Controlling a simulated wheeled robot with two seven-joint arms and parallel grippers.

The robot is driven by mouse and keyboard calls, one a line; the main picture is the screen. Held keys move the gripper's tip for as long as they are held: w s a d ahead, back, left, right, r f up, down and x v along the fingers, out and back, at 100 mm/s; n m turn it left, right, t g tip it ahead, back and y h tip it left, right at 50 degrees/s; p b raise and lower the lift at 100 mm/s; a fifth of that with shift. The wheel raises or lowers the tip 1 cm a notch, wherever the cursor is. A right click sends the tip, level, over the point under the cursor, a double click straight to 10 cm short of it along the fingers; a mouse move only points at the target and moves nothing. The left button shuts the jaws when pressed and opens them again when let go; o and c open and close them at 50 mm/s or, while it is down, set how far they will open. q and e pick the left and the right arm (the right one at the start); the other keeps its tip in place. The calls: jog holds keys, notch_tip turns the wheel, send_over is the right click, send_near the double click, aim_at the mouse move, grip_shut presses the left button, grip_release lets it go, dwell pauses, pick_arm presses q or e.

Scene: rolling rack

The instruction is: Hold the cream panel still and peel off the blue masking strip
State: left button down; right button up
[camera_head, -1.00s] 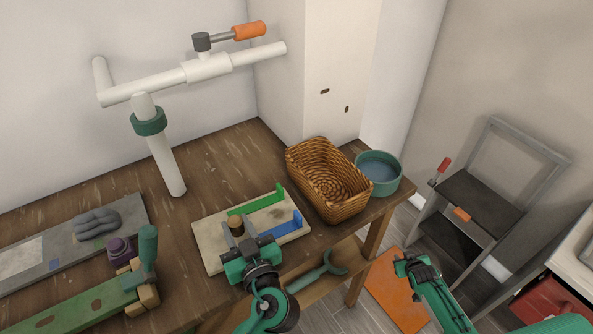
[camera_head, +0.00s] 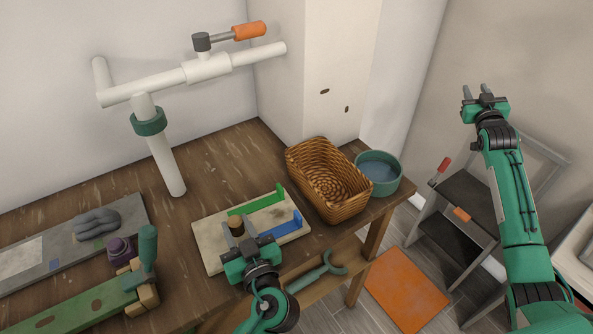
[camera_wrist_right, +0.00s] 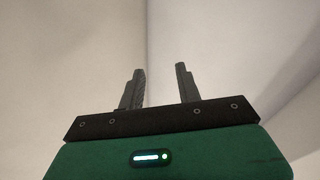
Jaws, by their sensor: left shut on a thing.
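The cream panel (camera_head: 209,232) lies flat on the wooden table. A blue strip (camera_head: 281,229) lies along its right part with an upturned tab at the right end. A green strip (camera_head: 262,202) with a similar tab lies along its far side. My left gripper (camera_head: 238,229) is shut on the brown knob (camera_head: 236,220) that stands on the panel; it covers the panel's near middle and perhaps the blue strip's left end. My right gripper (camera_head: 476,91) is raised at the upper right, far from the panel. It is open and empty, with its fingers apart in the right wrist view (camera_wrist_right: 160,80).
A wicker basket (camera_head: 308,178) and a teal bowl (camera_head: 384,186) stand just beyond the panel's right side. A white pipe stand (camera_head: 163,160) rises at the back left. A vise-like clamp (camera_head: 147,260) stands left of my left gripper. A step stool (camera_head: 478,199) stands right.

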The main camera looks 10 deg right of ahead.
jog(key=s+a+r+t, duration=0.1)
jog(key=s+r+t, duration=0.1)
jog(key=r, duration=1.1)
jog(key=s+a+r+t, duration=0.1)
jog(key=s+r+t, duration=0.1)
jog(key=r, duration=1)
jog(key=w+a+r+n+y, duration=0.1)
jog(key=a+n+y, duration=0.3)
jog(key=a, duration=0.6)
jog(key=w+a+n+y, duration=0.1)
jog(key=w+a+y, duration=0.1)
jog(key=a+y, duration=0.6)
jog(key=s+a+f+n+g+y, duration=0.15)
jog(key=a+f+g, duration=0.25)
jog(key=a, duration=0.7)
jog(key=s+a+f+n+g+y, duration=0.1)
jog(key=s+a+f+g+y, duration=0.25)
jog(key=a, duration=0.75)
jog(key=s+a+f+n+g, duration=0.2)
jog(key=a+f+g, duration=0.3)
jog(key=a, duration=0.6)
jog(key=m+g+h, duration=0.5)
jog(key=g+h, duration=0.5)
jog(key=h, duration=0.1)
send_near(297, 212)
notch_tip(297, 212, down, 10)
jog(key=shift+a+r, duration=0.15)
